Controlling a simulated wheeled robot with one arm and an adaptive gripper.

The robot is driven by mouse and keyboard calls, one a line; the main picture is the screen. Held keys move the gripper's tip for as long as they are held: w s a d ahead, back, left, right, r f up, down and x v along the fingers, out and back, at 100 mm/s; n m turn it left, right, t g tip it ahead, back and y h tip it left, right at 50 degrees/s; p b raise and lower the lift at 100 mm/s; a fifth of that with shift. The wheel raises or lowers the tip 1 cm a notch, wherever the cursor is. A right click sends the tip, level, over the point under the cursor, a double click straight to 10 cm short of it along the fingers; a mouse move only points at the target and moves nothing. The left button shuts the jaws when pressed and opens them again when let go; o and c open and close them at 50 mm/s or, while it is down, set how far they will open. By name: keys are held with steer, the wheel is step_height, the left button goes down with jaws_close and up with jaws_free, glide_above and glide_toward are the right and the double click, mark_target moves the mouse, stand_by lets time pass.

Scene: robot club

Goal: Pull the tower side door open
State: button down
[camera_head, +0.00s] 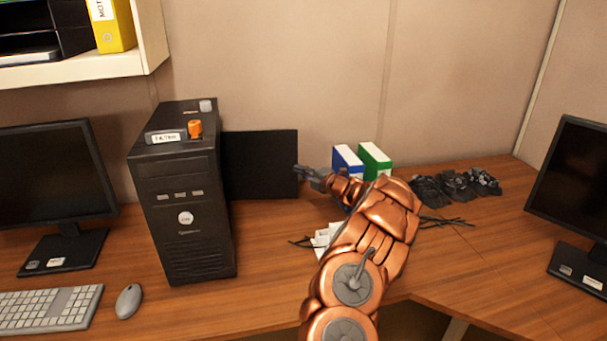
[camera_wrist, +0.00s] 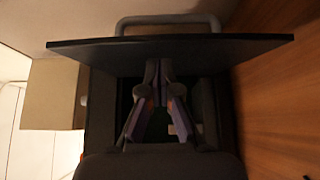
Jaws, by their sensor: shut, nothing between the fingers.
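The black computer tower (camera_head: 185,195) stands upright on the desk at left of centre in the head view. Its black side door (camera_head: 262,163) stands swung out to the right from the tower's rear, so it is open. In the wrist view the door (camera_wrist: 215,50) spans the top as a dark panel, with a grey handle (camera_wrist: 170,20) on its far side. My gripper (camera_head: 300,172) is at the door's right edge; its shut, empty fingers (camera_wrist: 157,70) point at the panel in the wrist view. Whether they touch it I cannot tell.
An orange knob-like item (camera_head: 195,128) sits on the tower. Blue (camera_head: 347,160) and green (camera_head: 374,160) binders stand behind my arm. Dark crumpled items (camera_head: 455,187) lie further right. Monitors (camera_head: 45,180) (camera_head: 575,185) flank the desk; a mouse (camera_head: 129,301) and keyboard (camera_head: 48,310) lie front left.

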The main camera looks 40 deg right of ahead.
steer(key=shift+w+d, duration=0.4)
steer(key=shift+w, duration=0.2)
steer(key=shift+w, duration=0.1)
